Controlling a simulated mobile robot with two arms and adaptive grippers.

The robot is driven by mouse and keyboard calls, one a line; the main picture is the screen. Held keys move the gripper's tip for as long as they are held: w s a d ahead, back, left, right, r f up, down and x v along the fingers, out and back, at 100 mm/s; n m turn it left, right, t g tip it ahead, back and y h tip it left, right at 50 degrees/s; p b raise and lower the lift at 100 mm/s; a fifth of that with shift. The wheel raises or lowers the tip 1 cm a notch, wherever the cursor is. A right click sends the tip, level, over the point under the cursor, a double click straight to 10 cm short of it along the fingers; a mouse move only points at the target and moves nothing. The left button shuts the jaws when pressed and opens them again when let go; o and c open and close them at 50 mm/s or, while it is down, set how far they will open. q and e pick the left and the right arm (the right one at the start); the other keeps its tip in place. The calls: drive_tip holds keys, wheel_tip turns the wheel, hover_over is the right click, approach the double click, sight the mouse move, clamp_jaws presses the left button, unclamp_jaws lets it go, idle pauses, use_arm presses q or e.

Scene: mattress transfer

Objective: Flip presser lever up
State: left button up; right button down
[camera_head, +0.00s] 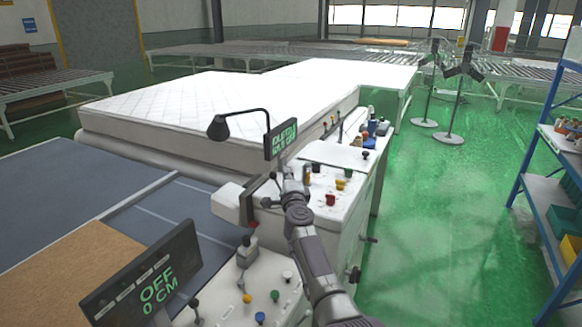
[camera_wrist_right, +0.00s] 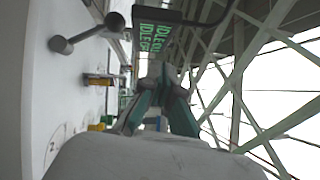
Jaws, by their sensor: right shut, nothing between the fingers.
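My right gripper (camera_head: 290,180) is over the far control panel (camera_head: 335,203), just below a small display reading IDLE. In the right wrist view its dark fingers (camera_wrist_right: 160,85) come together at the tips with nothing between them. A lever (camera_wrist_right: 85,35) with round grey ends stands out from the white panel at the upper left of that view, apart from the fingers. In the head view a small dark-knobbed lever (camera_head: 272,187) is close left of the gripper. I cannot tell for sure which lever is the presser lever. My left gripper is not in view.
The IDLE display (camera_head: 281,140) hangs close above the gripper; a black lamp (camera_head: 218,128) is left of it. Coloured buttons, one red (camera_head: 330,199), dot the panel. A white mattress (camera_head: 200,105) lies behind. A near display reads OFF (camera_head: 150,280).

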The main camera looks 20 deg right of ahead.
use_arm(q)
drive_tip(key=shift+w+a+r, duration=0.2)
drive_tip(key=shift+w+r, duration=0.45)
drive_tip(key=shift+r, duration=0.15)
use_arm(e)
drive_tip(key=s+a+r, duration=0.2)
drive_tip(key=s, duration=0.3)
drive_tip(key=shift+s+a, duration=0.15)
drive_tip(key=shift+s, duration=0.1)
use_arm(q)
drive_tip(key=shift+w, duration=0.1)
use_arm(e)
drive_tip(key=shift+f, duration=0.1)
